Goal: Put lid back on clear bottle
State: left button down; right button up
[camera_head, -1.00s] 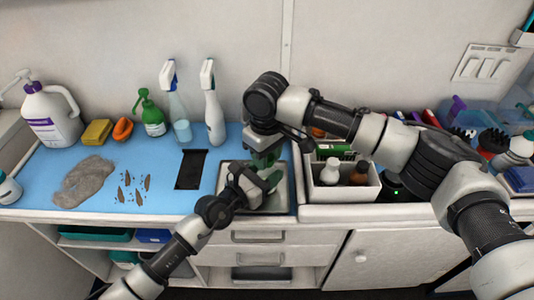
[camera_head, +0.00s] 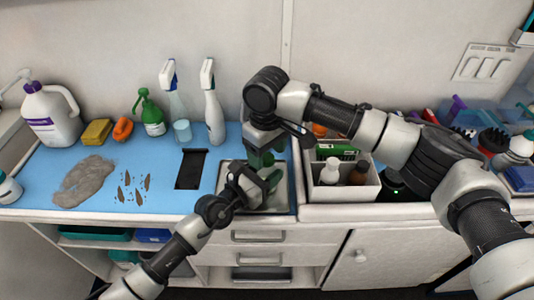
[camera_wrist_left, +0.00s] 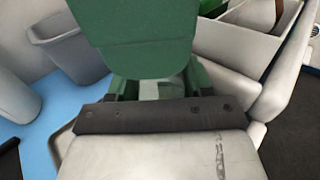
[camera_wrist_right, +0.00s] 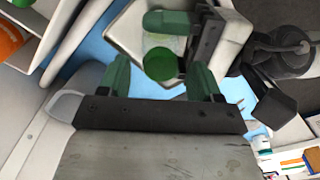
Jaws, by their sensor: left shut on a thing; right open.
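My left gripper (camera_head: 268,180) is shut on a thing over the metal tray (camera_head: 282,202). In the right wrist view its green finger (camera_wrist_right: 167,20) is beside a pale, see-through body with a label, which looks like the clear bottle (camera_wrist_right: 166,45). A round green cap, apparently the lid (camera_wrist_right: 160,64), shows at the bottle's near end; I cannot tell whether it is seated. My right gripper (camera_wrist_right: 158,78) is open, its two green fingers on either side of the lid in that view, with no clear contact. In the left wrist view the held thing is mostly hidden by my gripper.
A white bin (camera_head: 345,192) with small bottles stands right of the tray. A grey fur pile (camera_head: 85,182) lies on the blue mat (camera_head: 150,200).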

notch_tip(320, 180, up, 11)
dwell(0.3)
pick_arm(q)
jog(key=shift+c, duration=1.9)
grip_release()
jog(key=v, duration=0.9)
jog(key=shift+s+a+b, duration=0.15)
jog(key=shift+a+b, duration=0.05)
jog(key=shift+b, duration=0.1)
jog(key=shift+s+a, duration=0.45)
jog(key=shift+s, duration=0.05)
pick_arm(e)
jog(key=shift+f, duration=0.45)
